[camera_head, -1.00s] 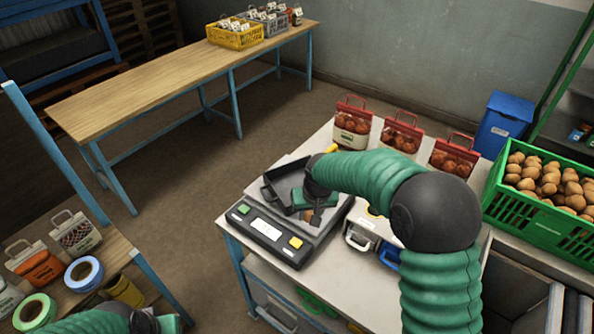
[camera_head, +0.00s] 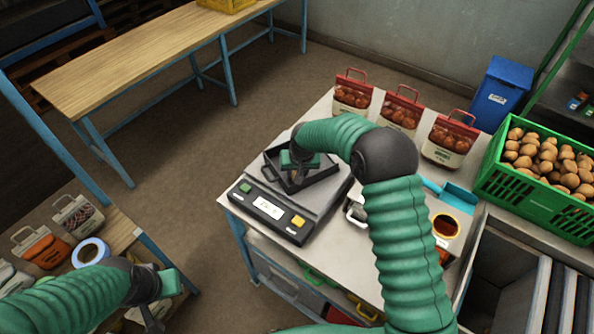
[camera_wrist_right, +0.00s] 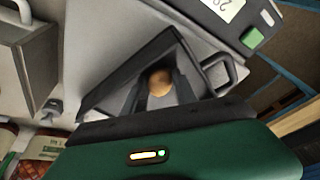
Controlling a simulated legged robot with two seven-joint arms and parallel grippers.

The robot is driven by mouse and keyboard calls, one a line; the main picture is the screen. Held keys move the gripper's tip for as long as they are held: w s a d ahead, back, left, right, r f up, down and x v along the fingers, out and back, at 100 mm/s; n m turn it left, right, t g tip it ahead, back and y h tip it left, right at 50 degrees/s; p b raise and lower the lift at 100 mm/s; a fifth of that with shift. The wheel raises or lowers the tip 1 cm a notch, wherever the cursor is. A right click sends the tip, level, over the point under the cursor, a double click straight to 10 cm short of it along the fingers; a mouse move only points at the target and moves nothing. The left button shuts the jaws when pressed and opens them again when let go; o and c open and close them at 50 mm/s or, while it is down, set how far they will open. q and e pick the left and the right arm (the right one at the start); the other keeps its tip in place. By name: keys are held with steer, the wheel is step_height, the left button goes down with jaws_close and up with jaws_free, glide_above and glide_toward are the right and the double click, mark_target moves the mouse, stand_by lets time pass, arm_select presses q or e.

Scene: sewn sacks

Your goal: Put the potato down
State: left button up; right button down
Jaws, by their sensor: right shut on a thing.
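The brown potato (camera_wrist_right: 160,82) shows between the dark fingers of my right gripper (camera_wrist_right: 158,92) in the right wrist view. My right gripper is shut on it, over the black tray (camera_wrist_right: 186,48). In the head view my right gripper (camera_head: 297,178) is over the middle of the tray (camera_head: 328,172), and the potato is hidden there. The tray sits on the scale (camera_head: 268,207). I cannot tell whether the potato touches the tray floor. My left gripper (camera_head: 160,302) is at the lower left, away from the scale; its fingers are not clear.
Several red-topped bags (camera_head: 400,110) stand along the back of the table. A green crate of potatoes (camera_head: 520,190) is at the right. A blue scoop (camera_head: 458,196) and a jar (camera_head: 445,228) lie right of my right arm. A side bench (camera_head: 118,232) holds bags and tape.

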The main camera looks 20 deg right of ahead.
steer(key=c, duration=1.3)
jaws_free()
steer(key=shift+s+a, duration=0.15)
steer(key=shift+a, duration=0.05)
steer(key=shift+c, duration=0.2)
arm_select(q)
steer(key=shift+s+a, duration=0.25)
steer(key=shift+a, duration=0.15)
arm_select(e)
steer(key=shift+o, duration=0.4)
steer(key=shift+s+a+r, duration=0.1)
steer(key=shift+a+r, duration=0.05)
arm_select(q)
steer(key=shift+d, duration=0.1)
